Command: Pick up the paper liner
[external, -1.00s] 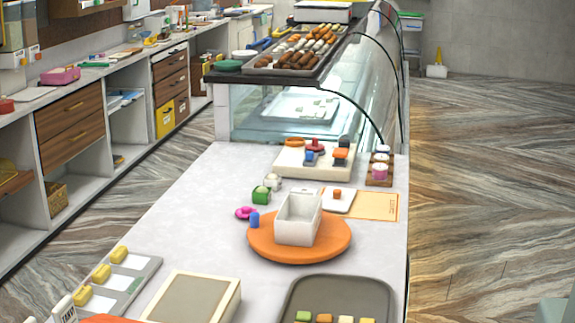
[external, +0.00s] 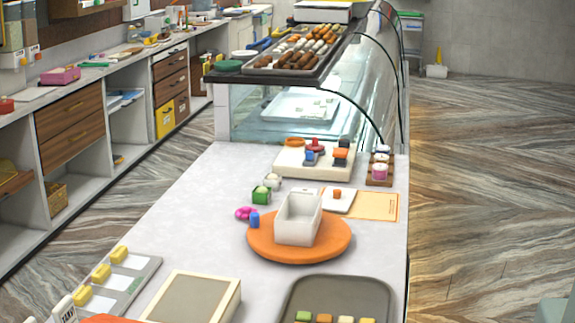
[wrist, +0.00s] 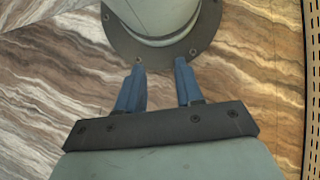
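My gripper (wrist: 160,66) shows in the wrist view with its two blue fingers apart and nothing between them. It hangs over the floor beside a round grey base, away from the counter. In the external view the gripper is not seen. No thing is plainly marked as the paper liner. A flat orange-yellow sheet (external: 377,206) lies on the counter at the right. An open white box (external: 298,218) stands on a round orange board (external: 262,247); its inside looks empty, and I cannot tell if it is lined.
A dark grey tray (external: 295,290) with small coloured pieces and a cream-framed tray (external: 232,302) lie at the front. A grey tray (external: 152,268) with yellow blocks and white panels is at left. A glass display case (external: 270,118) stands behind. The counter's left middle is clear.

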